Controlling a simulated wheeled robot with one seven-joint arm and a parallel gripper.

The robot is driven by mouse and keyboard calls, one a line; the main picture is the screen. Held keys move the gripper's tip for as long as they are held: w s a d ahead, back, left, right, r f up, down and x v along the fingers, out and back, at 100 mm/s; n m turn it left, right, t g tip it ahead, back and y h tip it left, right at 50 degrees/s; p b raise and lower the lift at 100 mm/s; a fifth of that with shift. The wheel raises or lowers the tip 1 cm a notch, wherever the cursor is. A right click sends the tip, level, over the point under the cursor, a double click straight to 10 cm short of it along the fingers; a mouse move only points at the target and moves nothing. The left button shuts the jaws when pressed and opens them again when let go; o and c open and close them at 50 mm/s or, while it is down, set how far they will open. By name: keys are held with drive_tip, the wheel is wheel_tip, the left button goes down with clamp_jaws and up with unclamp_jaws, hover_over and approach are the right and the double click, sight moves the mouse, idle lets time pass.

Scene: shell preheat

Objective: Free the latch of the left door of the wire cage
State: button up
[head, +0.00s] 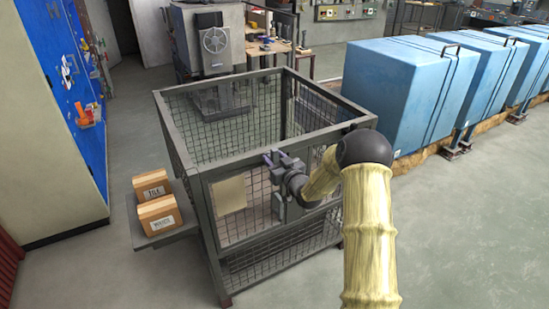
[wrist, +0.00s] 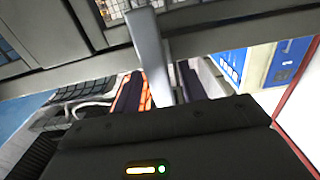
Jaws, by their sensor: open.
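The wire cage (head: 180,150) has a dark grey frame, mesh sides and an open top. The left door (head: 256,215) is in its front face, with a beige plate (head: 229,195) on the mesh; it looks closed. My gripper (head: 273,157) is open at the top rail of the front, near the middle. I cannot tell whether it touches the rail. I cannot make out the latch; my gripper and wrist cover that area. In the wrist view a grey frame bar (wrist: 230,36) crosses the picture, and a grey upright piece (wrist: 150,55) stands before it, unclear whether finger or latch.
Two cardboard boxes (head: 158,217) sit on a side shelf (head: 165,237) left of the cage. A grey machine with a fan (head: 214,40) stands behind it. Large blue covered units (head: 410,85) line the right. Floor is clear in front and at left.

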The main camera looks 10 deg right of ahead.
drive_tip(key=shift+w, duration=0.1)
clamp_jaws()
drive_tip(key=shift+m, duration=0.4)
drive_tip(key=m, duration=0.2)
drive_tip(key=m+b, duration=0.1)
drive_tip(key=m, duration=0.1)
drive_tip(key=shift+w+d+f, duration=0.1)
drive_tip(key=shift+d, duration=0.3)
drive_tip(key=shift+w+d+f+m+b, duration=0.15)
drive_tip(key=shift+f+m, duration=0.1)
drive_tip(key=shift+m, duration=1.95)
drive_tip(key=shift+s+d+f+m+b, duration=0.1)
drive_tip(key=shift+d+f+m, duration=0.1)
drive_tip(key=shift+m, duration=2)
drive_tip(key=shift+w+d+f+m+b, duration=0.15)
drive_tip(key=shift+f+m, duration=0.1)
drive_tip(key=shift+m, duration=1.95)
drive_tip(key=shift+a, duration=0.1)
